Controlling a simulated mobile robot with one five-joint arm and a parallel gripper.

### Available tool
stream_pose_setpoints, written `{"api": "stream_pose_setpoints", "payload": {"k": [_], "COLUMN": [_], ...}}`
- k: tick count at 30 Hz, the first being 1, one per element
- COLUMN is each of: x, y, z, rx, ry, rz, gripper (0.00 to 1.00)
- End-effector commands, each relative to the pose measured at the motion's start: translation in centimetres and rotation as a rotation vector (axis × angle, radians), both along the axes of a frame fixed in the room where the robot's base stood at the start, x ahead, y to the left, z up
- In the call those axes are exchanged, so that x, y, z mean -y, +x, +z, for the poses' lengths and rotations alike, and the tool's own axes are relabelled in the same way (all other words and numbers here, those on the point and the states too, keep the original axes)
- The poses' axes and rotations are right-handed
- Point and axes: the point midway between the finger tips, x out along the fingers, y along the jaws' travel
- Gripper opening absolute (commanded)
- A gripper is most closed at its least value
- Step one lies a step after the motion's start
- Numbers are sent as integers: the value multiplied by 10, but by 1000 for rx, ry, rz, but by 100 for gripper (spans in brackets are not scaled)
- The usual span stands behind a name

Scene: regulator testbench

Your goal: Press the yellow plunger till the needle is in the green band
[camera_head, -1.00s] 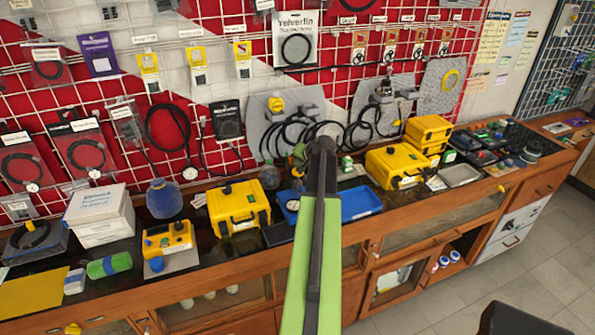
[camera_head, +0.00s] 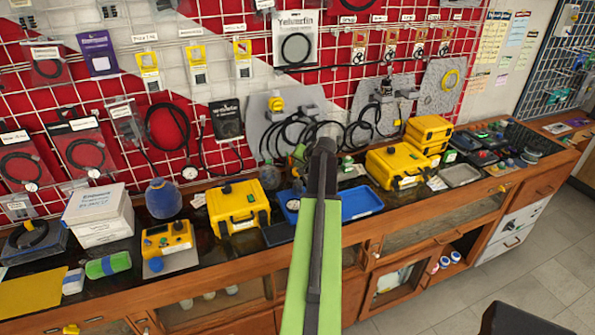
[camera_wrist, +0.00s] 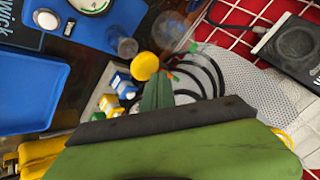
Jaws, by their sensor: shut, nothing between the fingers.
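A yellow round cap (camera_wrist: 145,66), which looks like the plunger, shows in the wrist view just beyond my gripper (camera_wrist: 157,82). My gripper is shut and empty, its green fingertips close below the cap in the picture; I cannot tell whether they touch it. A white round dial (camera_wrist: 90,4) is cut off by the top edge of the wrist view, so its needle and green band cannot be read. In the head view a small round gauge (camera_head: 293,204) sits at the blue tray, too small to read. There my arm covers the gripper and the plunger.
A blue tray (camera_head: 360,203) lies right of my arm on the bench. Yellow cases stand on both sides (camera_head: 238,207), (camera_head: 398,167). Black hoses (camera_head: 285,135) hang on the wall panel behind. Small blue-and-yellow blocks (camera_wrist: 122,85) lie near the fingers in the wrist view.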

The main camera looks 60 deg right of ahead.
Motion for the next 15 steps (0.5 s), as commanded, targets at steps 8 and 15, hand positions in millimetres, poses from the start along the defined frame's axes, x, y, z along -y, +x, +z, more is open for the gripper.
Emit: {"api": "stream_pose_setpoints", "payload": {"k": [8,15], "x": [0,0], "y": [0,0], "z": [-3,-6], "rx": [0,0], "ry": [0,0], "rz": [0,0], "gripper": [0,0]}}
